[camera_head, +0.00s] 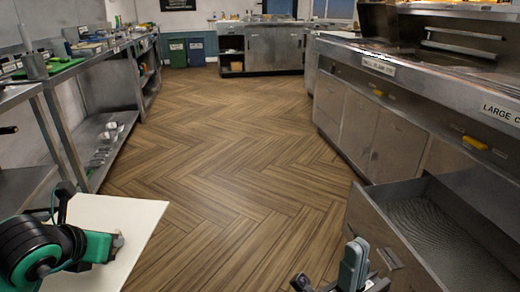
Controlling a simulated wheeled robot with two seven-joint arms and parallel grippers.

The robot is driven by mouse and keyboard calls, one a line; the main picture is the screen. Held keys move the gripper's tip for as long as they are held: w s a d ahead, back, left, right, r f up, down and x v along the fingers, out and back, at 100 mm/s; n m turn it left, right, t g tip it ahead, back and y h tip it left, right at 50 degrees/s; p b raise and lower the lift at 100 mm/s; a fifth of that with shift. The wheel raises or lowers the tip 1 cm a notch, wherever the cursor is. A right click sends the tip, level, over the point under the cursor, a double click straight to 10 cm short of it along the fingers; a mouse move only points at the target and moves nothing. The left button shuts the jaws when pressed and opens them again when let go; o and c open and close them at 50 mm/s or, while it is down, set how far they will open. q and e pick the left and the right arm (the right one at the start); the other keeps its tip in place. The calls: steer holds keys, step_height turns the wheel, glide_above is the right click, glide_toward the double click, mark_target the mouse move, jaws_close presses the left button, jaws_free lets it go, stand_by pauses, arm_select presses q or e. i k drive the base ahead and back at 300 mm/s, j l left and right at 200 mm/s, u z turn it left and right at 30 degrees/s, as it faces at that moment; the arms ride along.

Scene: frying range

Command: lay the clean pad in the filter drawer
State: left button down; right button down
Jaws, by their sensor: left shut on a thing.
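The clean pad (140,215) is a flat, cream-white sheet at the lower left, held out over the floor. My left gripper (117,241) is shut on the pad; the green and black hand covers part of its left side. The filter drawer (375,222) stands pulled open at the lower right, under the fryer range. Its grey mesh-like floor shows, and no pad is seen in it. The drawer's near end is cut off by the frame. My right gripper (335,284) is at the bottom edge, left of the drawer front; it is partly cut off, so its opening is unclear.
The steel range (400,105) with yellow handles lines the right side. Steel shelving (100,135) with small items runs along the left. A steel counter (272,48) and bins (187,52) stand at the back. The wooden floor (225,150) between is clear.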

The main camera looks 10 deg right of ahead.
mark_target(433, 252)
steer(key=z, duration=3.2)
steer(key=j+z, duration=0.15)
steer(key=j, duration=0.75)
steer(key=k+j+z, duration=0.2)
steer(key=j, duration=0.75)
steer(key=i+j, duration=0.1)
steer(key=j, duration=0.9)
steer(key=i+j, duration=0.15)
steer(key=j, duration=0.35)
steer(key=i, duration=0.15)
